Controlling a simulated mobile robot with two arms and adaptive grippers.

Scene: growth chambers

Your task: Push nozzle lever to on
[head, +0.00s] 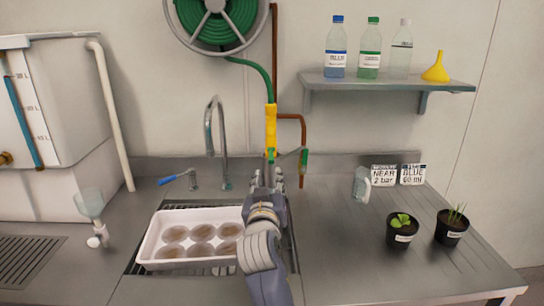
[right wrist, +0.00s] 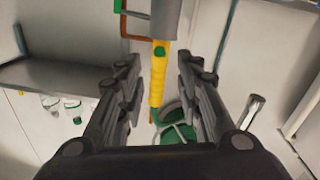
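The yellow nozzle (head: 271,128) hangs upright from the green hose below the reel, with a green part (head: 271,155) at its lower end and a grey tube below that. The nozzle also shows in the right wrist view (right wrist: 158,78), with a green spot on it and the grey tube nearest the camera. I cannot tell which part is the lever or how it is set. My right gripper (head: 266,179) is open just below the yellow body. In the right wrist view its fingers (right wrist: 159,66) stand apart, with the nozzle seen between them. My left gripper is not in view.
A white tray (head: 152,240) with several brown discs sits over the sink beside my right arm. The tap (head: 222,150) stands left of the nozzle. A copper pipe (head: 303,130) with a green handle (head: 304,160) is close on the right. Two potted plants (head: 402,232) stand at the right.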

